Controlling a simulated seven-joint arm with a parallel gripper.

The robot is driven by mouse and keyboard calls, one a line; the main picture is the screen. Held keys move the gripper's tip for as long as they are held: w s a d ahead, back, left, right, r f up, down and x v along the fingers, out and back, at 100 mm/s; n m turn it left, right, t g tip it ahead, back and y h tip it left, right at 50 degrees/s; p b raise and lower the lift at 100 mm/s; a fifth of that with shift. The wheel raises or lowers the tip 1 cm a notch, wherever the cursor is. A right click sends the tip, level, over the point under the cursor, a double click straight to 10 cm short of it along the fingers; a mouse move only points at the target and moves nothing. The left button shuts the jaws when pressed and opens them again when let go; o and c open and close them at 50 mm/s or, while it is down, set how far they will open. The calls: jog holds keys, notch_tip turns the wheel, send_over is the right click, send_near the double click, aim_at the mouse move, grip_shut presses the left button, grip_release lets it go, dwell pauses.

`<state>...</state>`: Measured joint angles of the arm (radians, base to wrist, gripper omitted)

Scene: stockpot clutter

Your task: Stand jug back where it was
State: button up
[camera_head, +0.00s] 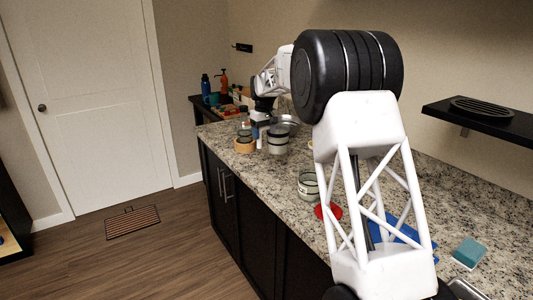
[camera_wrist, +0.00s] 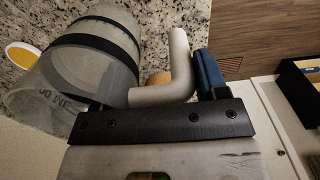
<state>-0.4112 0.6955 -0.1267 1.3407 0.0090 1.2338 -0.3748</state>
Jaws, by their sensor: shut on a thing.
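The jug (camera_head: 278,143) is a clear vessel with a dark band, near the far part of the granite counter in the head view. In the wrist view the jug (camera_wrist: 95,62) fills the left side, with black bands and a pale bent handle (camera_wrist: 180,65). My gripper (camera_wrist: 165,78) is shut on the handle, one finger on each side. In the head view my gripper (camera_head: 262,122) is small and partly hidden beside the jug. The jug looks roughly upright there. I cannot tell whether its base touches the counter.
A tan round container (camera_head: 244,145) stands close left of the jug. A glass jar (camera_head: 308,185) and a red disc (camera_head: 328,212) lie nearer on the counter (camera_head: 225,130). The counter's front edge is close by.

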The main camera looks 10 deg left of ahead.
jog(key=shift+f, duration=1.75)
jog(key=shift+f, duration=2)
jog(key=o, duration=1.4)
notch_tip(320, 180, up, 12)
jog(key=shift+r, duration=0.1)
